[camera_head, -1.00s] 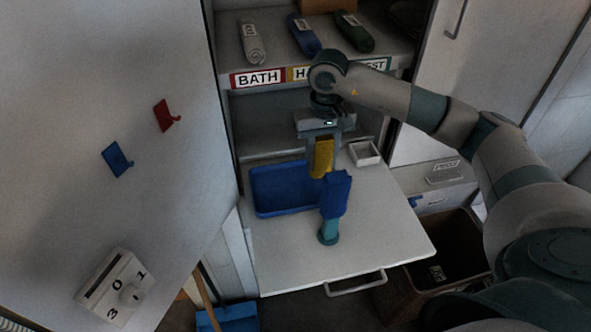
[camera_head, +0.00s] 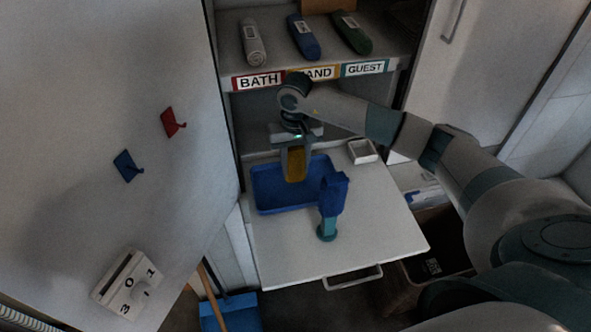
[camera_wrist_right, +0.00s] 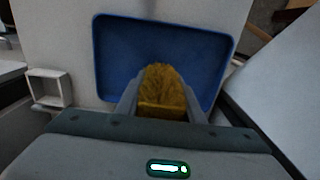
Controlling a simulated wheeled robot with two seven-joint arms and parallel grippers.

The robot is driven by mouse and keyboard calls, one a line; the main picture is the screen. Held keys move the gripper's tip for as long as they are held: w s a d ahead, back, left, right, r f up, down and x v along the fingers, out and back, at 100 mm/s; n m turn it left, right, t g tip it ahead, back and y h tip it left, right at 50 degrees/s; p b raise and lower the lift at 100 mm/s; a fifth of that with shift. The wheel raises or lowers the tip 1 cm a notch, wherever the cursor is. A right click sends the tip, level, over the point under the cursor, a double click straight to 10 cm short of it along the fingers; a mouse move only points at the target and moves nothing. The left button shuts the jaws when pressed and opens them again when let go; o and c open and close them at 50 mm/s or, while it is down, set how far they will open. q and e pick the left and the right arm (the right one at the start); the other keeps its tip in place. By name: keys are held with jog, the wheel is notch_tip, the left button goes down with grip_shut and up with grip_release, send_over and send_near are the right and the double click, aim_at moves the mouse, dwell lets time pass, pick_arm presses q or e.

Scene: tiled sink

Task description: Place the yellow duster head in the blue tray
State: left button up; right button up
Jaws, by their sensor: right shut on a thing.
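The yellow duster head (camera_head: 295,165) is held between the fingers of my right gripper (camera_head: 296,150), which is shut on it. It also shows in the right wrist view (camera_wrist_right: 163,90), between the two fingers. The blue tray (camera_head: 262,205) lies on the white pull-out shelf. In the head view the duster head overlaps the tray's area and appears above it; the exact height is hard to tell. In the right wrist view the tray (camera_wrist_right: 120,50) lies behind and below the duster head. My left gripper is not in view.
A blue duster head (camera_head: 334,193) stands on a teal holder (camera_head: 327,229) at the tray's right front. A small white box (camera_head: 362,151) is at the shelf's back right. Rolled towels (camera_head: 303,38) lie on the labelled shelf above. The pull-out shelf (camera_head: 390,225) is bare at the right front.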

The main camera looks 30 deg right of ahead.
jog(key=shift+s+f+p, duration=0.1)
jog(key=shift+f+p, duration=0.45)
jog(key=shift+f, duration=0.85)
jog(key=shift+f, duration=0.15)
jog(key=o, duration=1.1)
jog(key=shift+c, duration=0.2)
